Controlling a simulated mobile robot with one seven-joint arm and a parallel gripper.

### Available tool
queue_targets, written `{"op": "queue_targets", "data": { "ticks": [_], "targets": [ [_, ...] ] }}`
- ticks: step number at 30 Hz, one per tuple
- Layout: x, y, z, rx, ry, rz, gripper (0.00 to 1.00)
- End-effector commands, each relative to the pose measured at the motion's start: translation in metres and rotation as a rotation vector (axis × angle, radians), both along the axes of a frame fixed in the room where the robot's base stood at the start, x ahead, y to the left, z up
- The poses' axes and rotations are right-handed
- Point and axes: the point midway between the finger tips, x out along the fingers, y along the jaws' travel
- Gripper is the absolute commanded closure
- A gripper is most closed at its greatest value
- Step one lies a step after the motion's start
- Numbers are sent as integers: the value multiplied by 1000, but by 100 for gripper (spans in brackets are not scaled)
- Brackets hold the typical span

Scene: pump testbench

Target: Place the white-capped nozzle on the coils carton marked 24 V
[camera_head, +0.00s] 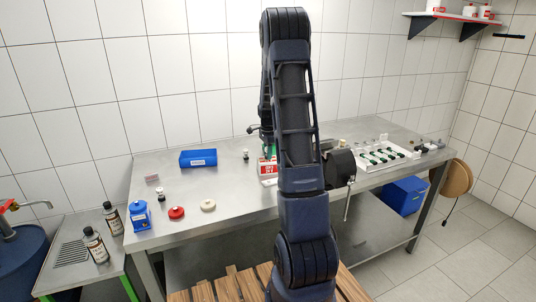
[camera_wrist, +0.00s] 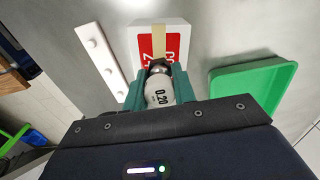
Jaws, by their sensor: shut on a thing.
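My gripper (camera_wrist: 160,88) is shut on a white-capped nozzle (camera_wrist: 158,95) marked 0.20, with a rounded metal end pointing away from the wrist. The coils carton (camera_wrist: 181,32) is white with a red label and a tan strip. It lies just beyond the fingertips in the wrist view; its lettering is partly hidden and only partly legible. I cannot tell whether the nozzle touches the carton. In the head view the carton (camera_head: 267,170) stands on the bench beside my arm, which hides much of the gripper and the held nozzle.
A green tray (camera_wrist: 252,92) is right of the carton in the wrist view; a white strip with round knobs (camera_wrist: 92,42) is left. On the bench are a blue box (camera_head: 198,158), small capped parts, a red disc (camera_head: 177,213) and a white rack (camera_head: 388,158).

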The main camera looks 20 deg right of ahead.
Motion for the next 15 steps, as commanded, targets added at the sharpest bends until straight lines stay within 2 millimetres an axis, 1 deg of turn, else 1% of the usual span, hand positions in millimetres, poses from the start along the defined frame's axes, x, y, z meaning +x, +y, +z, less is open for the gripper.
{"op": "queue_targets", "data": {
  "ticks": [2,12,13,15],
  "targets": [
    [0,0,-5,0,-1,0,97],
    [0,0,-7,0,0,-1,97],
    [0,0,-8,0,0,-1,72],
    [0,0,-7,0,-1,-1,58]
  ]
}}
